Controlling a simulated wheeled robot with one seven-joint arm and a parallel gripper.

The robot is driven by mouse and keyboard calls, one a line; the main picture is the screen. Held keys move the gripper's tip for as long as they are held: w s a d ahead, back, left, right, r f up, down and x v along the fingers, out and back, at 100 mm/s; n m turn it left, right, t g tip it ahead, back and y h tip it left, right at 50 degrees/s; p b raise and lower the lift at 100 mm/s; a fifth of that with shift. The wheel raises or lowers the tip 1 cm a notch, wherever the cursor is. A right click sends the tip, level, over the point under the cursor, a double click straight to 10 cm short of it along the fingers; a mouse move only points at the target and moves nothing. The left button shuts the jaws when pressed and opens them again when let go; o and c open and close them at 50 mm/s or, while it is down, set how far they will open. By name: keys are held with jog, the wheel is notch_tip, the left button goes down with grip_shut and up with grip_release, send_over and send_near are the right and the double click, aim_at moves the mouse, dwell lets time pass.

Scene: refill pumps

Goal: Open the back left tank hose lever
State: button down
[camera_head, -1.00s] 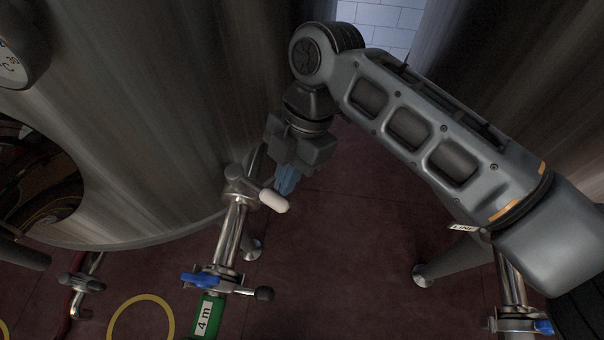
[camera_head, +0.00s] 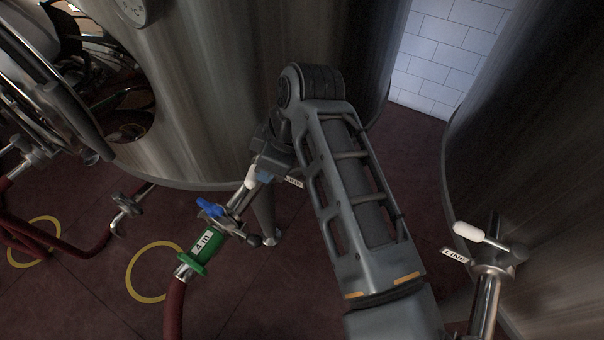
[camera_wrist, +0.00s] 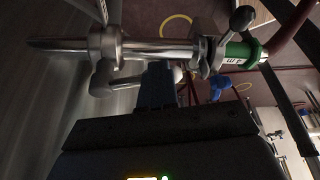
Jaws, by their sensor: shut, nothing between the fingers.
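The left tank (camera_head: 200,90) has a steel outlet pipe (camera_head: 240,200) with a white-handled lever (camera_head: 250,178). My gripper (camera_head: 264,177), with blue fingers, is shut and empty beside this handle, at the upper end of the pipe. The arm hides part of the valve. In the wrist view the shut fingers (camera_wrist: 158,84) are close to the valve body (camera_wrist: 106,46) and the pale handle (camera_wrist: 177,74); whether they touch the handle I cannot tell.
A right tank (camera_head: 540,150) has its own white-handled lever (camera_head: 468,231) and pipe. A red hose (camera_head: 173,305) runs down from the coupling. Yellow rings (camera_head: 152,271) mark the red floor.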

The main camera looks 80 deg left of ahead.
jog(key=shift+s+f+m+p, duration=0.1)
jog(key=shift+s+m+p, duration=0.2)
jog(key=shift+s, duration=0.7)
jog(key=shift+w, duration=0.1)
